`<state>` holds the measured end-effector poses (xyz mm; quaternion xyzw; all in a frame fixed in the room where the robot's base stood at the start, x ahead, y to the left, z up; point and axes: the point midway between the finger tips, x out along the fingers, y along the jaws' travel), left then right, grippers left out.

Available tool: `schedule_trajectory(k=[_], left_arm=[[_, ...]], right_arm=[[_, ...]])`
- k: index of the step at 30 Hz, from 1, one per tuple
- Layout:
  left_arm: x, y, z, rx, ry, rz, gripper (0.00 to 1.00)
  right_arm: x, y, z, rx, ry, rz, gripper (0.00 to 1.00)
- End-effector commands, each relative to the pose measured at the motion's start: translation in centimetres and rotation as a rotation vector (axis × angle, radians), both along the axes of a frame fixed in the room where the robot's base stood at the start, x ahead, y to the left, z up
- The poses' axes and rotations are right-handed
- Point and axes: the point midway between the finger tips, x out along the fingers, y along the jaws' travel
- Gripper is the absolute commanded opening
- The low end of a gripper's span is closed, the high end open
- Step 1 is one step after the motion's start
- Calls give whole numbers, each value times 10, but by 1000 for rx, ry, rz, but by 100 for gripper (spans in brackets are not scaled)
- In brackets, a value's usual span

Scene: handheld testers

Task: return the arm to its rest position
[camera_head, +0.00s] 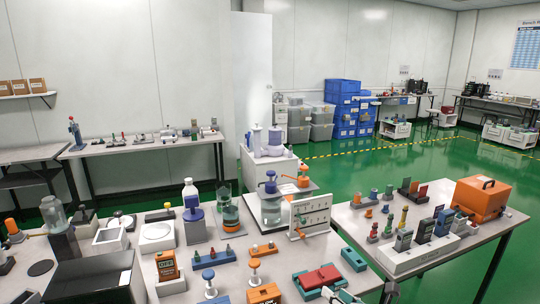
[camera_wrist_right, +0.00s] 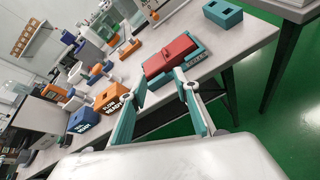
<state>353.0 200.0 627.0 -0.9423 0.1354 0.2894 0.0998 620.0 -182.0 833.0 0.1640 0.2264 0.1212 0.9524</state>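My right gripper (camera_head: 342,295) shows only in part at the bottom edge of the head view, at the front of the near table. In the right wrist view its two teal fingers (camera_wrist_right: 160,86) are spread apart with nothing between them. Beyond the fingertips lies a red block on a teal base (camera_wrist_right: 172,56), which also shows in the head view (camera_head: 318,277). Whether the fingers touch it I cannot tell. My left gripper is not in view.
The near table holds an orange box (camera_head: 166,265), a white slotted panel (camera_head: 310,215) and several bottles. The right table (camera_head: 480,236) carries handheld testers (camera_head: 403,240) in a white rack and an orange case (camera_head: 482,198). Green floor (camera_head: 360,168) lies open behind.

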Motion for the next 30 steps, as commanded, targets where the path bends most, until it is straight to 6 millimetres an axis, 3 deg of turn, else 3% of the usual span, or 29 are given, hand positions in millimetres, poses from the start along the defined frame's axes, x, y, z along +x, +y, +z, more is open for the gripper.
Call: schedule_trajectory(k=[9, 14, 19, 24, 30], left_arm=[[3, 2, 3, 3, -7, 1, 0], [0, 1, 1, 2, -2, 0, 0], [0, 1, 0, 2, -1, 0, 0], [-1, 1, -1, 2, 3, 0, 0], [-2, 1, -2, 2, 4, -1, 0]], right_arm=[[-58, 39, -57, 609, 276, -209, 31], [-101, 46, -94, 1029, 467, -422, 31], [-153, 36, -135, 1465, 636, -708, 31], [-210, 11, -174, 1848, 729, -1015, 31], [-258, -15, -201, 2119, 739, -1255, 31]])
